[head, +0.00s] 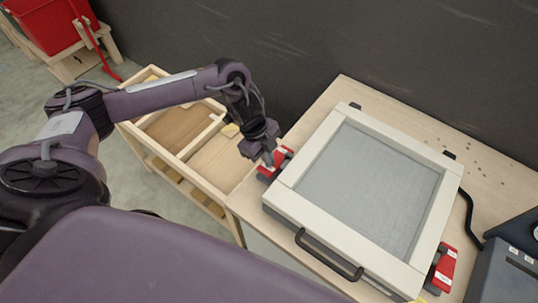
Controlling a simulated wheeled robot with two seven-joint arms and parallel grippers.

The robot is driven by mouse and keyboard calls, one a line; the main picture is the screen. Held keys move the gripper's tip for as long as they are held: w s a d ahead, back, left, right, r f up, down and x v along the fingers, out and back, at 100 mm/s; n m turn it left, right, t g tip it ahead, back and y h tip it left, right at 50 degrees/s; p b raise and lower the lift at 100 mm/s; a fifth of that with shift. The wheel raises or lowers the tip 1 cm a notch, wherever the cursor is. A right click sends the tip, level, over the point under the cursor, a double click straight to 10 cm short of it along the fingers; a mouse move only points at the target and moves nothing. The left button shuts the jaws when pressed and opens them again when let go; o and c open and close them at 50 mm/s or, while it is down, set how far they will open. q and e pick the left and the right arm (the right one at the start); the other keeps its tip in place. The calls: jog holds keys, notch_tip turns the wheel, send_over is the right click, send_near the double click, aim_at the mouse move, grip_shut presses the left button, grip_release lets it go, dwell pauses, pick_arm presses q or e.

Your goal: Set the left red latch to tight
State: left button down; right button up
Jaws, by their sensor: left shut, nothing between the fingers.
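A white-framed press lid with a grey panel (365,180) lies closed on a wooden table, with a black handle (328,255) on its front edge. The left red latch (284,155) is at the frame's left corner. My left gripper (268,160) is shut and empty, pointing down right at this latch; its fingertips overlap the latch in the picture, and I cannot tell whether they touch. The gripper hides part of the latch, so its setting is unclear. A second red latch (442,268) is at the right corner. My right gripper is not in view.
A wooden cart with open compartments (180,130) stands left of the table (335,97). A dark wall is behind. A dark blue-grey device (505,270) with a black cable stands at the right edge. A red bin (50,22) is at the far left.

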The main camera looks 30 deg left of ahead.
pick_arm(q)
jog(key=shift+s+a+f+t, duration=0.1)
jog(key=shift+s+t, duration=0.15)
jog(key=shift+t, duration=0.25)
jog(key=shift+s+f, duration=0.75)
jog(key=shift+s, duration=0.1)
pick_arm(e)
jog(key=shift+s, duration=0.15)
pick_arm(q)
jog(key=shift+a, duration=0.1)
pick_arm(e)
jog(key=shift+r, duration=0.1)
